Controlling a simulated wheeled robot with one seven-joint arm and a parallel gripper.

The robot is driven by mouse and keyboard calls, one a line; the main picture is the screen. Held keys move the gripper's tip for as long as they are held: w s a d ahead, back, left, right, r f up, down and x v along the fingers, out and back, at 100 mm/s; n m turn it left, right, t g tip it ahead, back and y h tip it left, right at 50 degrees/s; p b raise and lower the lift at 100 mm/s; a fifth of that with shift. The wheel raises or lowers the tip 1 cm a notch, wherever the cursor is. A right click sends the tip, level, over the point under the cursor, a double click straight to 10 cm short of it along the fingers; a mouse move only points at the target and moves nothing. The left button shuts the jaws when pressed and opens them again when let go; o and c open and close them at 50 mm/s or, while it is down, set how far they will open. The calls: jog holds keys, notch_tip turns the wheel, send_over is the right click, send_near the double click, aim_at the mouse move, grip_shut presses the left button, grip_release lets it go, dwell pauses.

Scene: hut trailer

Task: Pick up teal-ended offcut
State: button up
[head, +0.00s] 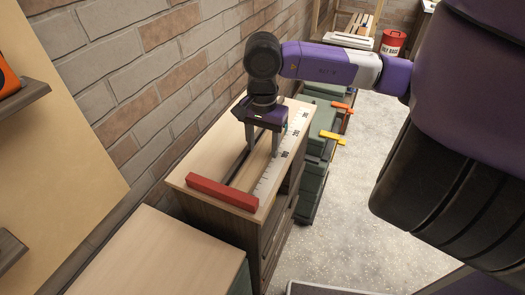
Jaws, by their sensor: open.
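My gripper (262,152) points straight down over the wooden cabinet top, its two fingers apart. I see nothing clearly held between them. I cannot make out the teal-ended offcut for certain in the head view. A small teal-green patch shows at the right side of my gripper's body, and I cannot tell whether it belongs to the gripper. A red bar (222,193) lies across the near end of the cabinet top. A white ruler strip (268,180) with dark numbers runs along the right side. A dark rail (238,166) runs lengthwise left of the fingers.
The cabinet top (188,173) stands against a brick wall (135,80). A lower wooden top (160,262) is nearer. Green cases with orange (341,106) and yellow (332,138) handles stand to the right. A red bin (393,43) stands far back. The speckled floor (350,210) is clear.

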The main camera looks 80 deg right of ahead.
aim_at(263, 151)
jog(key=shift+f, duration=1.15)
grip_shut()
jog(key=shift+r, duration=0.15)
notch_tip(263, 151, up, 20)
jog(key=b, duration=0.3)
